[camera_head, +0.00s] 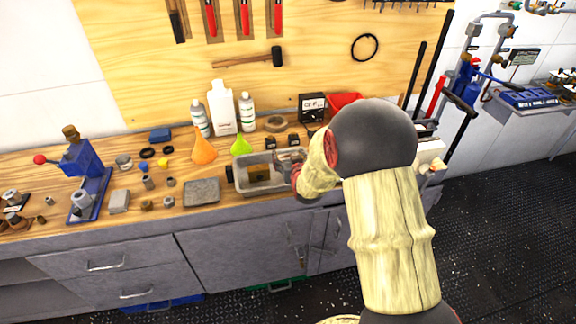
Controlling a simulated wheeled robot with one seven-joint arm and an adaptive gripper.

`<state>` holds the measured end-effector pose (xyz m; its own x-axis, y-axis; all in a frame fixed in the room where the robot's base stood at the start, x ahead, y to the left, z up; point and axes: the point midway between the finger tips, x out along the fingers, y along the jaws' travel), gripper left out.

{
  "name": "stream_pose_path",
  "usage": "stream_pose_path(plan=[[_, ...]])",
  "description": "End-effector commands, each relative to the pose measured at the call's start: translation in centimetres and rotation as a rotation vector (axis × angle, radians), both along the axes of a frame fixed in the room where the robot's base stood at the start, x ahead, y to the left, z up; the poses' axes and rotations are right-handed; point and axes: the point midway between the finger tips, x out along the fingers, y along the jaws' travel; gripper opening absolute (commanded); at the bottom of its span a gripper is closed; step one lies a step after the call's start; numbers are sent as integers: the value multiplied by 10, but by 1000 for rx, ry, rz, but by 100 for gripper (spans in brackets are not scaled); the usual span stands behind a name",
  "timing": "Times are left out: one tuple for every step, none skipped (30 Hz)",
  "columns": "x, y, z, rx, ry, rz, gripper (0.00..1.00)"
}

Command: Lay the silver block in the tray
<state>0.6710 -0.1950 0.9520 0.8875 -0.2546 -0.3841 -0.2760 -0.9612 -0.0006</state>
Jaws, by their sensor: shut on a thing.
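The grey tray (243,188) stands on the wooden bench near its front edge, with a dark and brassy piece (259,174) inside it. My gripper (284,162) is over the right part of the tray, pointing left and down. It is shut on a small grey thing, which I take for the silver block; the fingers and the small size hide its outline. I cannot tell whether it touches the tray. My forearm covers the area right of the tray.
A grey slab (202,192) and a pale grey block (119,201) lie left of the tray. An orange cone (204,146), a green cone (241,146) and white bottles (222,108) stand behind. A blue press (88,175) stands at the left. The bench is cluttered.

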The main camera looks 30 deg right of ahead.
Motion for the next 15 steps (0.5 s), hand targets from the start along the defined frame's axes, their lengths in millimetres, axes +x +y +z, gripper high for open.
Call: stream_pose_path(plan=[[2,0,0,-1,-4,0,20],[4,0,-2,-1,-3,0,20],[6,-1,-5,-1,-3,0,20],[7,-1,-8,-1,-2,0,20],[6,-1,-14,0,-1,0,20],[6,-1,-20,0,-1,0,20],[6,-1,-25,-1,-2,0,20],[6,-1,-29,-1,-2,0,20],[6,-1,-33,-1,-2,0,20],[6,-1,-35,-1,-2,0,20],[6,-1,-36,-1,-3,0,20],[6,-1,-36,-1,-4,0,20],[6,-1,-35,-1,-4,0,20],[6,-1,-35,-1,-4,0,20],[6,-1,-34,-1,-4,0,20]])
